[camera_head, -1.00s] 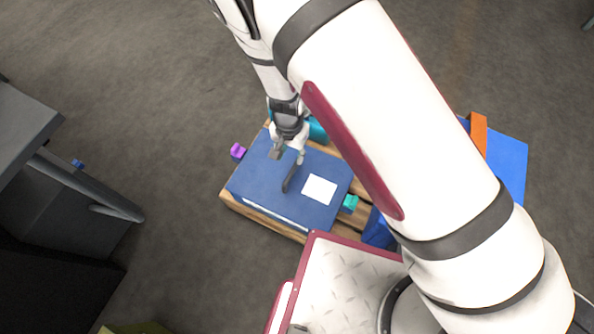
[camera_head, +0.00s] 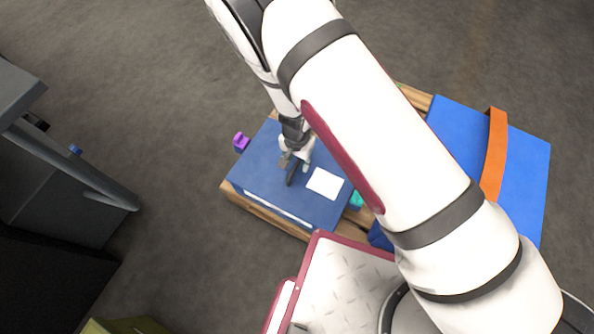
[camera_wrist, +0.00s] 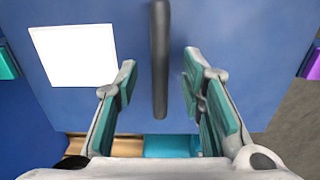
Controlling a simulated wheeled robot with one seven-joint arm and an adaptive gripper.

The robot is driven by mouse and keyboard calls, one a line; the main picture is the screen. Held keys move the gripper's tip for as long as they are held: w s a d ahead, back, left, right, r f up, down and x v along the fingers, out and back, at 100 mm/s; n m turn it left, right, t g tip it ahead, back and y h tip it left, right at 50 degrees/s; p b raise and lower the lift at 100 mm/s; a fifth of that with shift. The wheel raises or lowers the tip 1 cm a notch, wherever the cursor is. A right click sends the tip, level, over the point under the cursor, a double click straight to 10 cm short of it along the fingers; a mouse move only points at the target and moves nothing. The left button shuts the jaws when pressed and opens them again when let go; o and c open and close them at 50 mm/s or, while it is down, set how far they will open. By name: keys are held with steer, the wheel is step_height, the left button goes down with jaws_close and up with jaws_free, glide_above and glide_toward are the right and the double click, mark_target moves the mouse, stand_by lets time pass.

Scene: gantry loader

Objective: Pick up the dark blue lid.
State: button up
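The dark blue lid (camera_head: 258,178) lies flat on a wooden pallet (camera_head: 262,213), with a white label (camera_head: 325,183) on top. Its dark bar handle (camera_head: 291,176) also shows in the wrist view (camera_wrist: 159,40). My gripper (camera_head: 292,163) is over the lid at the handle. In the wrist view my gripper (camera_wrist: 160,72) is open, one finger on each side of the handle, with a gap to each. I cannot tell how far down the fingers reach along the handle.
A purple block (camera_head: 241,142) sits at the lid's left edge and a teal one (camera_head: 357,199) at its right. A bright blue box (camera_head: 522,180) with an orange strap (camera_head: 495,150) lies to the right, partly behind my arm. A grey structure (camera_head: 62,180) stands left; floor between is clear.

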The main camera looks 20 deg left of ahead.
steer(key=shift+f, duration=0.85)
steer(key=shift+r, duration=0.1)
jaws_close()
